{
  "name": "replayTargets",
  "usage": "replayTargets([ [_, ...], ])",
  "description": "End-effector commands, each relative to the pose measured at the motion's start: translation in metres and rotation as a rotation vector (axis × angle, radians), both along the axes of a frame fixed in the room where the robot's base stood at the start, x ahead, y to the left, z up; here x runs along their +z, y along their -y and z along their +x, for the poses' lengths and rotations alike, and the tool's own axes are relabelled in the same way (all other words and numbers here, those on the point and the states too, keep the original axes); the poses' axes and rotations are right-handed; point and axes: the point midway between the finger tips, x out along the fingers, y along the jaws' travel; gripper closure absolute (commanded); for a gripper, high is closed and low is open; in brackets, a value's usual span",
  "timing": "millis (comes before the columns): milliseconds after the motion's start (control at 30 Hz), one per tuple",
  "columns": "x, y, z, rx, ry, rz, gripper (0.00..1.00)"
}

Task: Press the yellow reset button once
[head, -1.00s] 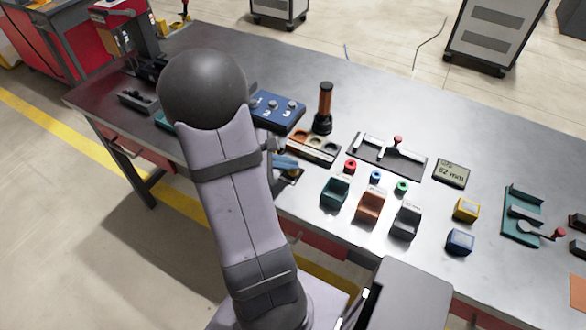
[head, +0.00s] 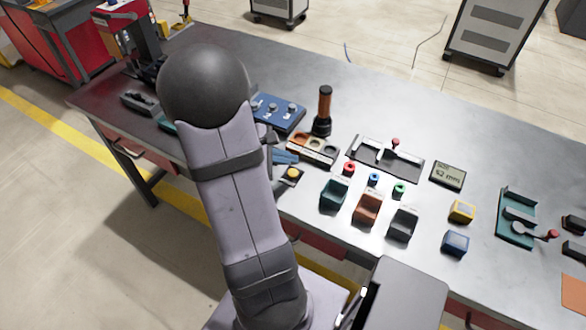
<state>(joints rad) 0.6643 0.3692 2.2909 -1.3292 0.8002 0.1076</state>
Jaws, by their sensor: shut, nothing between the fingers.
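The yellow reset button (head: 293,173) is a round cap on a small dark box near the front edge of the bench, just right of my forearm. Its top is in plain view, and the left part of its box is hidden behind my arm. The fingers are shut and empty, and look apart from the button. Their height above the bench is hard to tell.
Teal (head: 334,194), orange (head: 368,208) and grey bins stand to the right.

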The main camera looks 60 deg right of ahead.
Motion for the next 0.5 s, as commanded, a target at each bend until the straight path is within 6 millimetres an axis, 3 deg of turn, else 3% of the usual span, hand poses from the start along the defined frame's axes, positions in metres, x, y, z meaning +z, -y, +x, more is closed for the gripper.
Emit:
replayTargets([
  [200, 0.023, 0.000, 0.000, 0.000, 0.001, -0.001, 1.00],
  [500, 0.027, 0.000, 0.000, 0.000, 0.000, 0.000, 1.00],
])
